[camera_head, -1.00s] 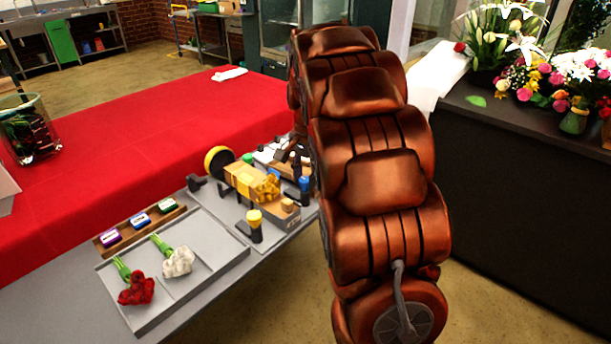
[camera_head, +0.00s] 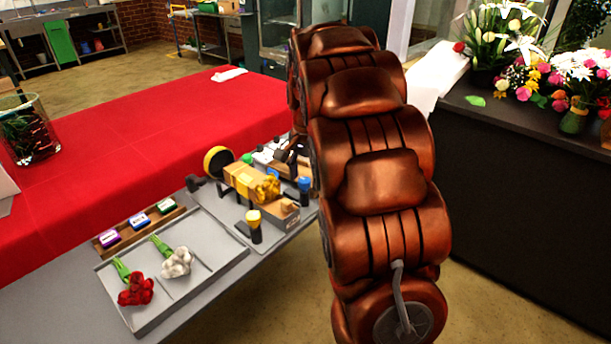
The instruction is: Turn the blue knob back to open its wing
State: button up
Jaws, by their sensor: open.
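The blue knob (camera_head: 304,184) stands upright on a dark post at the right end of the grey bench fixture, close beside my arm. My gripper (camera_head: 288,152) is only partly in view, as small dark parts behind and above the blue knob, apart from it. It is open; my arm hides much of it. A tan and yellow wrapped piece (camera_head: 243,180) lies across the middle of the fixture. A brown block (camera_head: 284,212) sits in front of it. I cannot tell which part is the blue knob's wing or how it stands.
A grey tray (camera_head: 205,285) holds red flowers (camera_head: 136,290) and white flowers (camera_head: 177,262). A black and yellow roll (camera_head: 216,160) stands behind. The red table (camera_head: 130,130) is largely clear. Flowers stand on the dark counter (camera_head: 510,118).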

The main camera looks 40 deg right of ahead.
aim_at(306, 181)
notch_tip(306, 181, up, 12)
jog(key=shift+s, duration=0.25)
dwell(0.4)
jog(key=shift+d, duration=0.1)
dwell(0.4)
jog(key=s+a+n+g+p, duration=0.1)
jog(key=s+a+n+p, duration=0.5)
jog(key=s+a, duration=0.75)
jog(key=s+a+f+n+p, duration=0.1)
jog(key=s+a+f+n, duration=0.2)
jog(key=s, duration=0.5)
jog(key=s+a+f+n+g+p, duration=0.1)
jog(key=s+a+f+n, duration=0.2)
jog(key=s, duration=0.5)
jog(key=shift+s+a+f+n+p, duration=0.2)
jog(key=shift+s+a+n+p, duration=0.2)
jog(key=shift+a+n, duration=0.4)
jog(key=shift+d, duration=0.1)
